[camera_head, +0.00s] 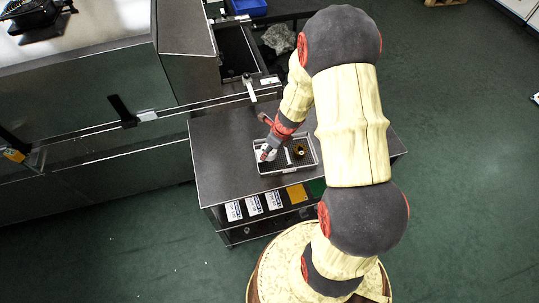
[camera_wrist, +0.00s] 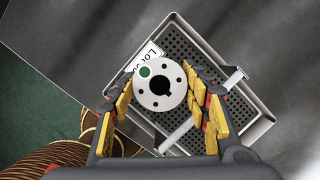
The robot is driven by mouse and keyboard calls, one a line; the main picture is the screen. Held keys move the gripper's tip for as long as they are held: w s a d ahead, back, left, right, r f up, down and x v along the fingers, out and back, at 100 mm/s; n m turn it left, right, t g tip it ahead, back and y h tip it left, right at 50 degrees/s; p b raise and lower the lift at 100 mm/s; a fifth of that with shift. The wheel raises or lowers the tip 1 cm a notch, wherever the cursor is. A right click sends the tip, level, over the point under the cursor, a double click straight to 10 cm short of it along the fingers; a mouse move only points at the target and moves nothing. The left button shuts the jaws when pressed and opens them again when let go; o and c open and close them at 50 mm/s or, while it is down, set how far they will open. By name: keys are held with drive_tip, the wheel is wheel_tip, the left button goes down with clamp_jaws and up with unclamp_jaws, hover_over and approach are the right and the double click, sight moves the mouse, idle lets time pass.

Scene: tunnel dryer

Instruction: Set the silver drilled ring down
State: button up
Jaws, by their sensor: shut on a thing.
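The silver drilled ring (camera_wrist: 160,86) is a flat pale disc with a keyed centre bore, small holes and a green dot. My gripper (camera_wrist: 161,92) is shut on it, with yellow pads at its left and right sides. In the wrist view it covers part of a perforated metal tray (camera_wrist: 225,66). In the head view my gripper (camera_head: 265,154) is over the left part of this tray (camera_head: 287,171). I cannot tell whether the ring touches the tray floor.
A pale divider bar (camera_wrist: 178,136) crosses the tray. A "Lot" label (camera_wrist: 147,55) is at the tray's edge. The dark tabletop (camera_head: 215,150) is clear to the left. White labelled cards (camera_head: 253,205) show below the tabletop.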

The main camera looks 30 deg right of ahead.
sight(270, 154)
drive_tip(key=shift+w+d+f+b, duration=0.15)
drive_tip(key=shift+f+b, duration=0.35)
drive_tip(key=shift+f, duration=0.45)
drive_tip(key=shift+w+d+f+b, duration=0.1)
drive_tip(key=shift+f+b, duration=0.35)
drive_tip(key=shift+f, duration=0.5)
drive_tip(key=shift+f, duration=0.15)
drive_tip(key=o, duration=1.2)
drive_tip(key=shift+c, duration=0.2)
